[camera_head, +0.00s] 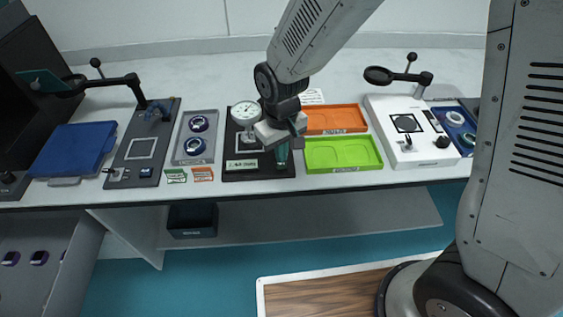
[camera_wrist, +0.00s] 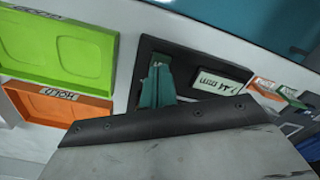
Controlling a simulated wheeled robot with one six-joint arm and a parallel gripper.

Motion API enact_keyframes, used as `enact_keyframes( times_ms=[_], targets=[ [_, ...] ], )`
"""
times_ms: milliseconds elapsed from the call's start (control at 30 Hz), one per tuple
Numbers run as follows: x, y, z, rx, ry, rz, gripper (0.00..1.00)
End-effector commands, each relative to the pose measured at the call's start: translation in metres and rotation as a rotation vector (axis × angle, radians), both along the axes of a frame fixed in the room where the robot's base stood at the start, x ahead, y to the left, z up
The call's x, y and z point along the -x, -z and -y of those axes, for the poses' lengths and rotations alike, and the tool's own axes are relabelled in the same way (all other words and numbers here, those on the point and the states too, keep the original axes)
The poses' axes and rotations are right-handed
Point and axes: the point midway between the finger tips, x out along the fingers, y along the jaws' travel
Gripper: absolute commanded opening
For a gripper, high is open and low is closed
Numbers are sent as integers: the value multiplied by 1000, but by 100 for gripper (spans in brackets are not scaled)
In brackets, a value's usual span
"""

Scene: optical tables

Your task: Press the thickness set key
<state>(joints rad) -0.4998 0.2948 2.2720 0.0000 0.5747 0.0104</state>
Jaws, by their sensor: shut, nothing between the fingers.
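The thickness gauge station has a black base (camera_head: 231,148) with a round white dial gauge (camera_head: 245,113) on it. A pale display (camera_head: 241,165) with dark characters lies at its front; it also shows in the wrist view (camera_wrist: 220,82). My gripper (camera_head: 282,156) is shut and empty, its teal fingertips pointing down over the right front part of the base, right of the display. In the wrist view, the fingertips (camera_wrist: 160,66) are close to the base near the display. The set key is not clearly seen; the fingers hide that spot. I cannot tell whether they touch it.
A green tray (camera_head: 343,168) and an orange tray (camera_head: 335,133) lie right of the station. A grey tray with two round blue-and-white parts (camera_head: 177,150) and small cards (camera_head: 203,174) are to the left. A white instrument (camera_head: 385,118) stands further right.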

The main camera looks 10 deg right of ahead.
Motion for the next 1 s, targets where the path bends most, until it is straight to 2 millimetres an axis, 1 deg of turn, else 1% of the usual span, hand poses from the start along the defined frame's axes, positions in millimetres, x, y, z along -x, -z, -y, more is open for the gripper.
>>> enact_keyframes(
  times_ms=[333,1000],
  targets=[
    [0,1,0,0,0,0,0],
    [0,11,0,0,0,-1,0]
  ],
)
